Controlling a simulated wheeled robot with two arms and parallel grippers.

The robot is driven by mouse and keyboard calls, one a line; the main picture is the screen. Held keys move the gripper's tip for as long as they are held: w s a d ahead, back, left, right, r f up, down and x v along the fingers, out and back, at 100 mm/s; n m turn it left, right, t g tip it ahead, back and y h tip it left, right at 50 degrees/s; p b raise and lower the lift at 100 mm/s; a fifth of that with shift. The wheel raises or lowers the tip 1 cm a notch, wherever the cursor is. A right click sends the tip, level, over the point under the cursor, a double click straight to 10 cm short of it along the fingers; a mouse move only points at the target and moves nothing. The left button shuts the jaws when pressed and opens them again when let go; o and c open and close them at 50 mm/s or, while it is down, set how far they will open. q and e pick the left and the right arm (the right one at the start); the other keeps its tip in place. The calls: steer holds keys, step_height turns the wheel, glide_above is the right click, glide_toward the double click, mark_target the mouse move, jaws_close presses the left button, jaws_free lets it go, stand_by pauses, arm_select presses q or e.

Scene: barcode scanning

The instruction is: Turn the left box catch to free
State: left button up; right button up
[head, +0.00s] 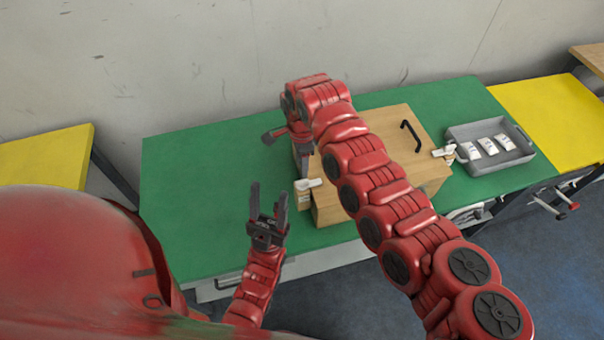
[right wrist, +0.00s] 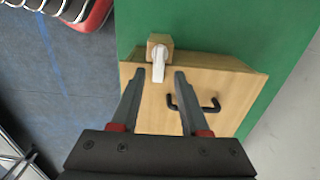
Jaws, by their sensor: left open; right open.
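The wooden box (head: 335,207) sits on the green table with a black handle (head: 412,136) on its lid. The left catch (head: 309,184), a white lever on a wooden block, is at the box's left side. In the right wrist view the left catch (right wrist: 158,62) has its lever pointing over the lid. My right gripper (right wrist: 158,74) is open, its fingertips on either side of the lever in that view; contact cannot be told. In the head view my right arm covers part of the lid. My left gripper (head: 268,188) is open and empty, left of the box's front.
The right catch (head: 445,152) is on the box's right side. A grey tray (head: 514,157) with several white packets (head: 487,146) stands right of it. Yellow surfaces flank the green table (head: 200,180), whose left part is clear. A wall is behind.

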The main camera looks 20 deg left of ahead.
mark_target(302, 181)
step_height(302, 181, down, 8)
steer(key=shift+r+p, duration=0.25)
steer(key=shift+p, duration=0.2)
jaws_close()
